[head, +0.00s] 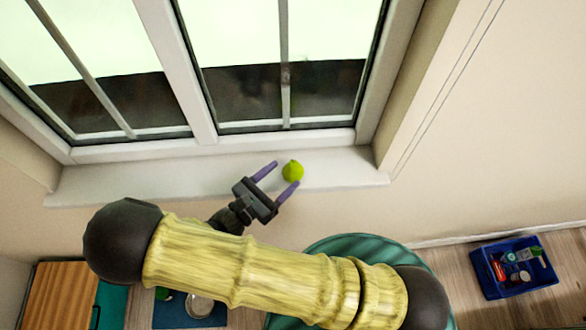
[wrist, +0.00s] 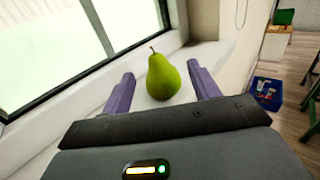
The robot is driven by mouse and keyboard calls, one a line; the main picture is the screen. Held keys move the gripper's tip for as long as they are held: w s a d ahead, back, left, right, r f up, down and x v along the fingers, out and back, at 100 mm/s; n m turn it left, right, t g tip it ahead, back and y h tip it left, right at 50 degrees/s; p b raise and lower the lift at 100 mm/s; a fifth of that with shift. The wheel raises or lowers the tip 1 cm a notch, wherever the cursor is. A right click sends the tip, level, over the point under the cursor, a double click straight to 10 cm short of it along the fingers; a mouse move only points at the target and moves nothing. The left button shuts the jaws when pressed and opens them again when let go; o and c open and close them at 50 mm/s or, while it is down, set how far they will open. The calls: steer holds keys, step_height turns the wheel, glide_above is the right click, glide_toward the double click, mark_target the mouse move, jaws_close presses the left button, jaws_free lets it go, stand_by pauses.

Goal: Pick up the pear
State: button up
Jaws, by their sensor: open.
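The green pear (head: 292,171) stands upright on the white window sill (head: 338,170), near its right part. In the wrist view the pear (wrist: 163,77) shows with its stem up, just beyond and between the fingers. My gripper (head: 277,176) is open, with its two purple fingers reaching toward the pear from the lower left. In the wrist view my gripper (wrist: 163,88) has a finger on each side of the pear, and gaps show on both sides. The pear's base shows on the sill. Nothing is held.
The window frame (head: 305,138) rises right behind the sill. A wall corner (head: 405,120) stands to the right. Below are a round teal ribbed thing (head: 330,245) and, on the wood floor, a blue crate (head: 482,272) with small items. The sill left of the pear is clear.

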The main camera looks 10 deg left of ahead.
mark_target(290, 169)
steer(key=p+x, duration=0.2)
steer(key=x, duration=0.2)
steer(key=shift+w, duration=0.1)
steer(key=shift+w+d+f+p, duration=0.15)
steer(key=shift+w+d+p, duration=0.1)
steer(key=shift+w+p, duration=0.15)
steer(key=shift+c, duration=0.4)
steer(key=c, duration=1)
